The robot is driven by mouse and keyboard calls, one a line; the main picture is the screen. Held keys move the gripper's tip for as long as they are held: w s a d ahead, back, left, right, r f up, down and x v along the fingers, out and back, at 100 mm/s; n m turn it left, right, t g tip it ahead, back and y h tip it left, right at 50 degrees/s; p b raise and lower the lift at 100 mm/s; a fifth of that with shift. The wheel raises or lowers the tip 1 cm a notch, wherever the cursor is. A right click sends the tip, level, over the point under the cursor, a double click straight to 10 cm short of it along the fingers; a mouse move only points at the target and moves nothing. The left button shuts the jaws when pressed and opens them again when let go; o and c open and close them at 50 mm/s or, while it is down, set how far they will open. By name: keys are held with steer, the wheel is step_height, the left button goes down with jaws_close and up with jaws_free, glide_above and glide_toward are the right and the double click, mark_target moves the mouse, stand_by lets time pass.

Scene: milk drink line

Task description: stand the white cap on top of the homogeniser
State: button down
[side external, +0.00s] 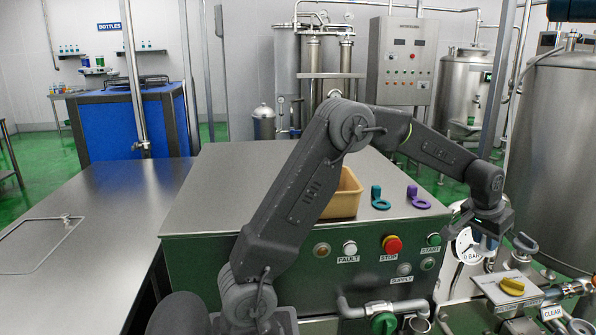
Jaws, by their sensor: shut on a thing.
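The homogeniser (215,205) is the steel cabinet in the middle, with a flat bare-metal top and a dark green front panel. My gripper (488,242) is off its right end, pointing down beside the gauge and pipework, lower than the arm's elbow. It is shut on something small. A pale bit shows between the fingers, apparently the white cap, mostly hidden by the fingers and hard to tell from the background. No white cap is seen on the homogeniser's top.
On the top stand a tan bin (346,195), partly behind my arm, a teal ringed piece (380,203) and a purple one (417,200). The top's left part is clear. A white gauge (467,246), a yellow knob (512,286) and steel pipes crowd the area around my gripper.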

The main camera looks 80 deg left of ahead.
step_height(320, 180, up, 20)
steer(key=s+a+n, duration=0.1)
steer(key=s+a, duration=0.3)
steer(key=a, duration=0.7)
steer(key=s+a+n, duration=0.2)
steer(key=s+a, duration=0.3)
steer(key=a, duration=0.6)
steer(key=s+a+n+g+y, duration=0.1)
steer(key=s+a+n, duration=0.1)
steer(key=s+a, duration=1.15)
steer(key=shift+y, duration=0.3)
steer(key=w+d+f, duration=0.1)
steer(key=w+f, duration=0.3)
steer(key=w+d+f, duration=0.1)
steer(key=w+f, duration=0.2)
steer(key=w, duration=0.1)
steer(key=w+f, duration=0.4)
steer(key=shift+w+d+f, duration=0.1)
steer(key=shift+d+f, duration=0.2)
steer(key=shift+d, duration=0.1)
steer(key=shift+f, duration=2.05)
steer(key=shift+f, duration=0.15)
steer(key=c, duration=0.9)
jaws_free()
